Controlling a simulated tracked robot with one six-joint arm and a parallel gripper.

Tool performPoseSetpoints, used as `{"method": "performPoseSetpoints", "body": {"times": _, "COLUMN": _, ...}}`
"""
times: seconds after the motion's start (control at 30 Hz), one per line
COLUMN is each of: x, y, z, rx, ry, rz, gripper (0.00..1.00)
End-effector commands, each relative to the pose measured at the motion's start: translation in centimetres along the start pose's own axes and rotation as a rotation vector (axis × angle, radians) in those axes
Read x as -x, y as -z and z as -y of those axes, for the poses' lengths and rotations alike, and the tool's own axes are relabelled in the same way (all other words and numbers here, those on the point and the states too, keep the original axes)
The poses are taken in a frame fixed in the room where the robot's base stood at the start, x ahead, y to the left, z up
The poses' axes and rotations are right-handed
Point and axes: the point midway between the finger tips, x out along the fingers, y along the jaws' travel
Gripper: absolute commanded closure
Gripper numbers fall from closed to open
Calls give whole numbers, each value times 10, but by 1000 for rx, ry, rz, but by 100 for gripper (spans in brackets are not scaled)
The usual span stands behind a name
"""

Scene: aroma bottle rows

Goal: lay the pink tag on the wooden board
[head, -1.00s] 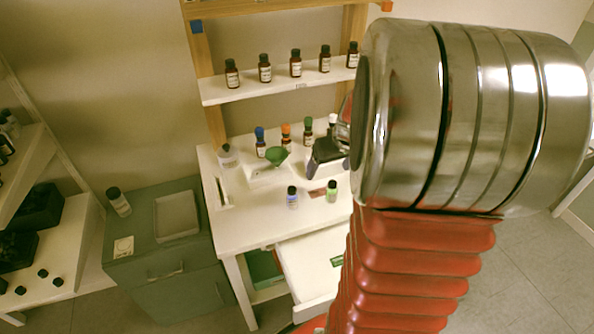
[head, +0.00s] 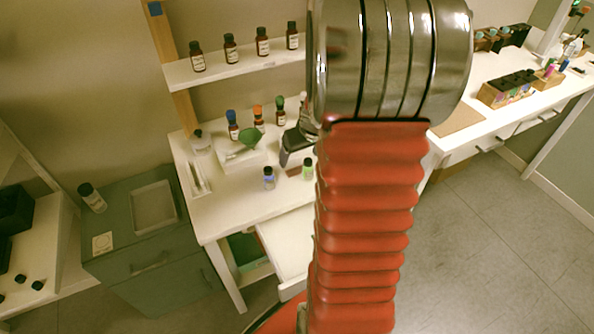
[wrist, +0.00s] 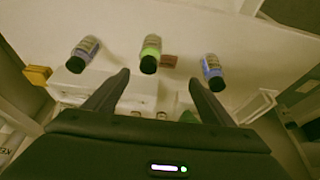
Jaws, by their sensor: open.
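My gripper (head: 297,146) is open and empty above the white desk. Its two dark fingers show apart in the wrist view (wrist: 158,80). A flat tan board (head: 460,119) lies on the long counter at the right, partly hidden by my arm.
A white stand with a green funnel (head: 250,137) and several bottles is behind. The desk drawer (head: 288,240) is open. A shelf (head: 230,68) of brown bottles hangs above. Wooden racks (head: 506,90) stand on the right counter.

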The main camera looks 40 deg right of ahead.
Motion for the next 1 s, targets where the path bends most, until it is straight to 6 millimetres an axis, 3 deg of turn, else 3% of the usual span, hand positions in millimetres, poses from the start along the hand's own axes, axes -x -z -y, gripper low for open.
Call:
{"method": "performPoseSetpoints", "body": {"times": 0.2, "x": -21, "y": 0, "z": 0, "rx": 0, "ry": 1, "rz": 1, "gripper": 23}}
{"method": "performPoseSetpoints", "body": {"times": 0.67, "x": -25, "y": 0, "z": 0, "rx": 0, "ry": 0, "rz": 1, "gripper": 23}}
{"method": "performPoseSetpoints", "body": {"times": 1.0, "x": -58, "y": 1, "z": 0, "rx": -1, "ry": 1, "rz": 2, "gripper": 23}}
